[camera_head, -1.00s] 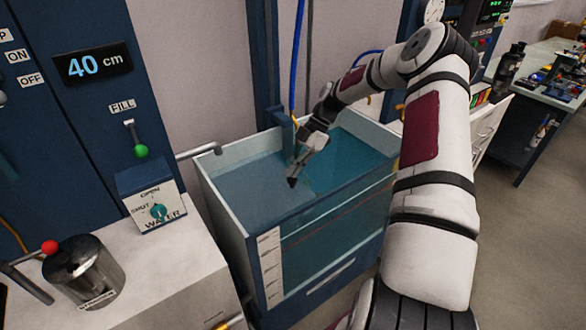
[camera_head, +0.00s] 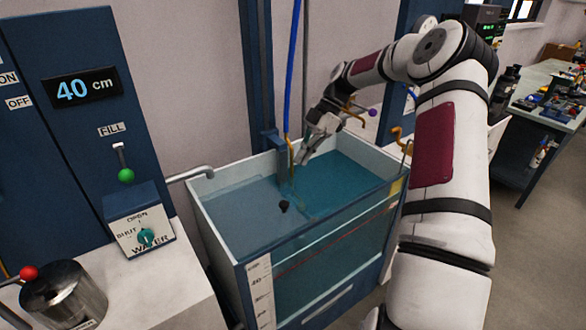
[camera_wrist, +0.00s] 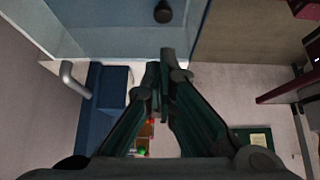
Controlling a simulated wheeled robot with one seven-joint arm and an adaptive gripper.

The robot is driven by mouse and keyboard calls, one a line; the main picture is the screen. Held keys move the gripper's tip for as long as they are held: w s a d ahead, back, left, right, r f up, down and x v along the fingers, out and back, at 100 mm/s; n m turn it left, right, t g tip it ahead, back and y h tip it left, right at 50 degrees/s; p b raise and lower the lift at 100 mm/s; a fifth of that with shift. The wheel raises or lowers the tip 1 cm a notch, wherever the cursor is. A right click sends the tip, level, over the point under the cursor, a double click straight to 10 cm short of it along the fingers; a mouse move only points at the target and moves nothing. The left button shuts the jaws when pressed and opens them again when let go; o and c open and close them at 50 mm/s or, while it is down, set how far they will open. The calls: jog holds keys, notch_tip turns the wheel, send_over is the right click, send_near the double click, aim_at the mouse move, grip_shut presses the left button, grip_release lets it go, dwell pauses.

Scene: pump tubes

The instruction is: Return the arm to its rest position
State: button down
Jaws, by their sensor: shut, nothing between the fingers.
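My gripper (camera_head: 303,157) is above the back part of the water tank in the head view, below my raised, bent arm. It is shut and holds nothing. In the wrist view its dark fingers (camera_wrist: 167,85) meet at their tips. The tank (camera_head: 244,266) is an open-topped box with pale walls and a blue front, filled with blue water. A small dark round object (camera_head: 284,206) is at the water's surface, in front of and apart from the gripper. It also shows at the top of the wrist view (camera_wrist: 163,12).
A blue cabinet with a "40 cm" display (camera_head: 86,88) stands at the left. A water valve box (camera_head: 139,222) and a metal pot (camera_head: 63,295) are on the counter. A blue hose (camera_head: 291,75) hangs behind the tank. A cluttered bench (camera_head: 545,112) is at the right.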

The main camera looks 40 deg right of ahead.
jog(key=shift+d+r, duration=0.2)
jog(key=shift+r, duration=0.1)
jog(key=s+a+r+m+h, duration=0.3)
jog(key=s+a+r+m, duration=0.15)
jog(key=a+r, duration=0.3)
jog(key=s+a+r+m+h, duration=0.35)
jog(key=s+a+r, duration=0.2)
jog(key=a, duration=0.35)
jog(key=s+a+r+m+t, duration=0.1)
jog(key=s+a+m+t, duration=0.1)
jog(key=s+m, duration=0.3)
jog(key=s+a+r+m+t, duration=0.2)
jog(key=s+a+m, duration=0.3)
jog(key=s, duration=0.8)
jog(key=shift+s+a+r+t+h, duration=0.15)
jog(key=shift+s+a+t+h, duration=0.15)
jog(key=shift+t, duration=0.4)
jog(key=shift+d, duration=0.2)
